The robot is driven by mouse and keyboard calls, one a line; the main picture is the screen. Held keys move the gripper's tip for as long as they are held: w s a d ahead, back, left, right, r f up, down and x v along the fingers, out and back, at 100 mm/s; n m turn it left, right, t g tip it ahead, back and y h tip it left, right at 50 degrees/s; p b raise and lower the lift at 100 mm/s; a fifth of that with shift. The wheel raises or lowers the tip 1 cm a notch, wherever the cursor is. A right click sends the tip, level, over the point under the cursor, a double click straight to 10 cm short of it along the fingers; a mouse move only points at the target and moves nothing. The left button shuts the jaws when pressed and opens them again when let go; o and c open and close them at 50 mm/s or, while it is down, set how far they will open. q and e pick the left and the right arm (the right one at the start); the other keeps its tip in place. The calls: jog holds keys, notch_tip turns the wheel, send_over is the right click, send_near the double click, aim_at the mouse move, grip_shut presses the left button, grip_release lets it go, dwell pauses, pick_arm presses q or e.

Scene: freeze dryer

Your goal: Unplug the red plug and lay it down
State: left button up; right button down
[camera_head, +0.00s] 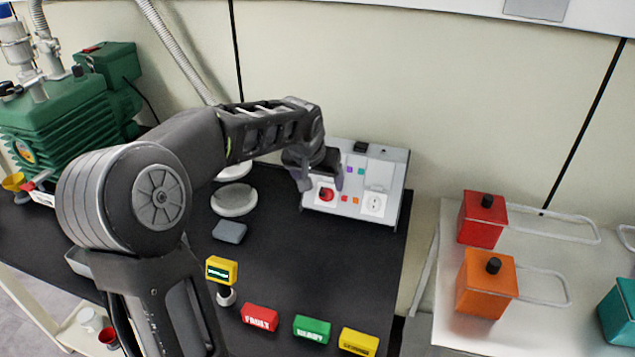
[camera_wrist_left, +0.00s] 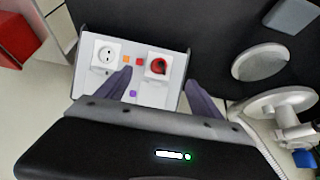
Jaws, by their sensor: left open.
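The red plug (camera_head: 326,195) sits in the left socket of a grey-white power box (camera_head: 352,213) at the back of the black bench. It also shows as a round red plug in the left wrist view (camera_wrist_left: 158,66), seated in its white socket plate. My left gripper (camera_head: 321,183) is open at the front of the box, its fingers on either side of the plug. In the left wrist view the two fingers (camera_wrist_left: 158,90) are spread apart and the plug lies between them, not gripped. My right gripper is not in view.
An empty white socket (camera_head: 374,204) is right of the plug. Grey discs (camera_head: 234,199) and a grey block (camera_head: 229,231) lie left on the bench. FAULT (camera_head: 260,317), green (camera_head: 312,329) and yellow (camera_head: 358,342) blocks line the front. A green pump (camera_head: 70,110) stands left.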

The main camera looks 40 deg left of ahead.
aim_at(323, 194)
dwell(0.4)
pick_arm(q)
jog(key=shift+b+x, duration=2.05)
jog(key=shift+x, duration=3)
jog(key=shift+c, duration=0.5)
grip_shut()
jog(key=shift+s+r, duration=0.15)
jog(key=shift+r, duration=0.05)
jog(key=shift+s+d+r, duration=0.3)
jog(key=shift+s+r, duration=0.4)
jog(key=shift+s, duration=0.15)
jog(key=shift+s+d+r, duration=0.3)
jog(key=shift+s+r, duration=0.4)
jog(key=shift+s, duration=0.15)
